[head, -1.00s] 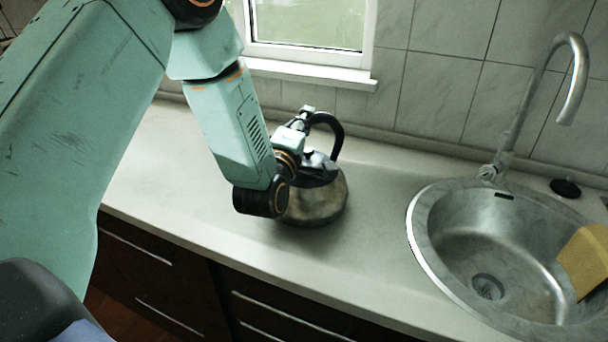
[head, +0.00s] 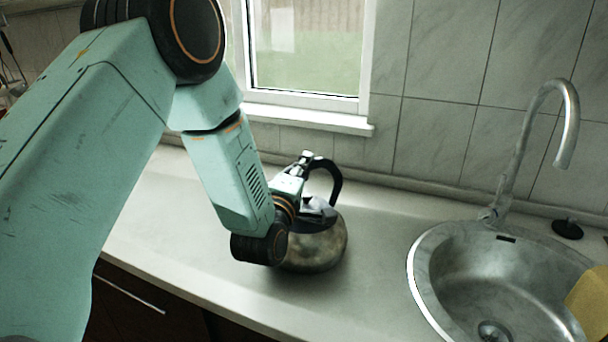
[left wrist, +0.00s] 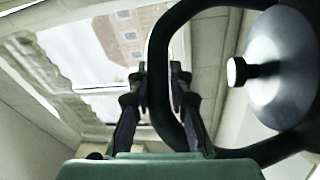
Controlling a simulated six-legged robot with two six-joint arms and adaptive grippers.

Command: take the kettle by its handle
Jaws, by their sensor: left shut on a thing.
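The kettle (head: 322,251), rounded and metallic with a black arched handle (head: 337,178), stands upright on the counter (head: 185,235) left of the sink. My left gripper (head: 308,158) reaches it from the left and is shut on the handle near the top of the arch. In the left wrist view, the dark handle (left wrist: 157,50) passes between the two fingers of the left gripper (left wrist: 160,90). The shiny lid with its knob (left wrist: 237,71) shows at the right there. My forearm hides the kettle's left side in the head view. My right gripper is not in view.
A round metal sink (head: 425,275) with a tall curved tap (head: 512,165) lies to the right. A yellow sponge-like thing (head: 590,303) is at its right edge. A window (head: 305,50) and tiled wall stand behind. The counter between kettle and sink is clear.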

